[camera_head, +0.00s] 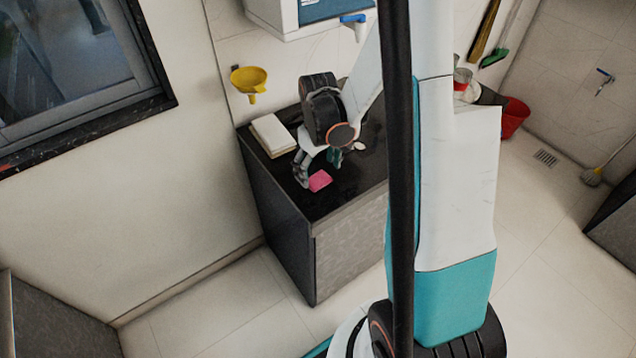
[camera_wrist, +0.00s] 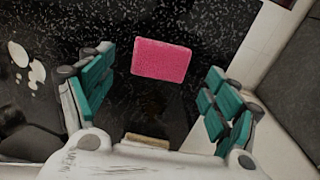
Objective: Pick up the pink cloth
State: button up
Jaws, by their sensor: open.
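The pink cloth (camera_head: 320,181) is a small flat rectangle on the dark speckled countertop (camera_head: 318,205), near its front left part. In the wrist view the pink cloth (camera_wrist: 161,60) lies between and just beyond the fingertips. My gripper (camera_head: 318,170) is open over the counter, close to the cloth. In the wrist view my gripper (camera_wrist: 158,90) shows its teal-padded fingers spread to left and right of the cloth, with nothing held between them. I cannot tell the exact height of the fingertips above the counter.
A white, book-like block (camera_head: 272,135) lies at the counter's back left. A yellow funnel (camera_head: 249,80) hangs on the wall above. White pieces (camera_wrist: 30,68) lie left of the cloth in the wrist view. A red bucket (camera_head: 514,117) stands on the floor at right.

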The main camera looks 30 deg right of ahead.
aim_at(318, 178)
notch_tip(318, 178, down, 3)
jog(key=shift+r+b, duration=0.15)
jog(key=shift+b, duration=0.2)
jog(key=shift+c, duration=0.3)
jog(key=c, duration=0.8)
jog(key=shift+r, duration=0.15)
notch_tip(318, 178, up, 20)
jog(key=p, duration=0.7)
